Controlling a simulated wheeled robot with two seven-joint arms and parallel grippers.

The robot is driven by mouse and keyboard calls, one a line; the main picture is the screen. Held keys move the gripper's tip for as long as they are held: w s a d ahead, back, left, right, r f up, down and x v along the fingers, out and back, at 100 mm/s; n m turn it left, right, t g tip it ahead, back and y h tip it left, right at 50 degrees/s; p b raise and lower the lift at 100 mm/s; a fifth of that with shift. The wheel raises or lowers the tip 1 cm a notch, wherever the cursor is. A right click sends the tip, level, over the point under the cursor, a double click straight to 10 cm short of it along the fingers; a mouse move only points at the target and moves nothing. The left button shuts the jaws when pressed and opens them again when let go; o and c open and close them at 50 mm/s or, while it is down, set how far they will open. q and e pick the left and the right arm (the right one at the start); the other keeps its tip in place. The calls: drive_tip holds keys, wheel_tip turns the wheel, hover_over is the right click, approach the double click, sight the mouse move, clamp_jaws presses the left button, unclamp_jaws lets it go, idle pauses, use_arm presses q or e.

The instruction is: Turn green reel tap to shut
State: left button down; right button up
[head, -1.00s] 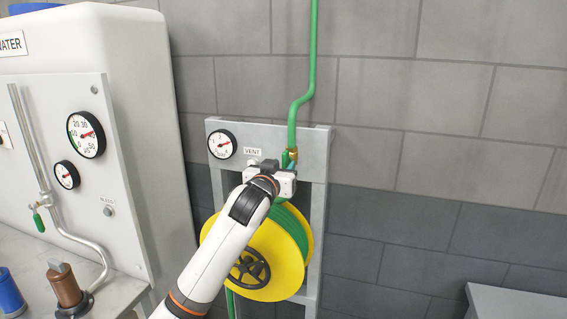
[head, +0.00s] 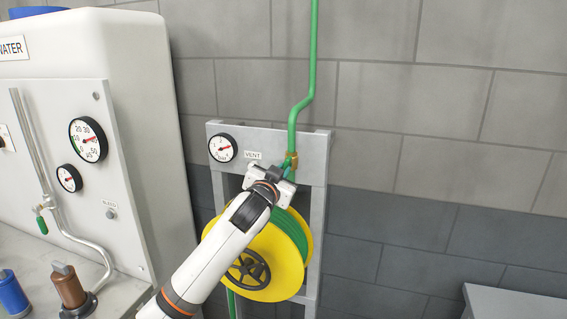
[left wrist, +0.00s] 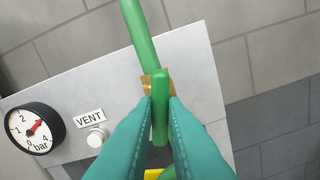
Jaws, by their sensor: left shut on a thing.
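The green reel tap is a green lever handle (left wrist: 160,90) on a brass valve body (left wrist: 148,84), at the foot of the green pipe (head: 302,100). In the head view the brass body (head: 293,158) shows just above my left gripper (head: 287,172), which hides most of the handle. In the left wrist view the teal fingers of my left gripper (left wrist: 161,105) are shut on the handle, one on each side. The handle runs roughly along the pipe's line there. My right gripper is in neither view.
A yellow hose reel (head: 268,270) with green hose hangs below the tap. The grey panel (head: 312,150) carries a gauge (head: 222,148) and a VENT button (left wrist: 97,137). A white water cabinet (head: 145,130) stands to the left. A grey surface (head: 515,300) is at lower right.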

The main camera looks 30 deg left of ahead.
use_arm(q)
drive_tip(key=shift+m, duration=0.5)
drive_tip(key=m+p, duration=0.3)
drive_tip(key=m, duration=0.1)
idle(0.3)
drive_tip(key=shift+m, duration=0.3)
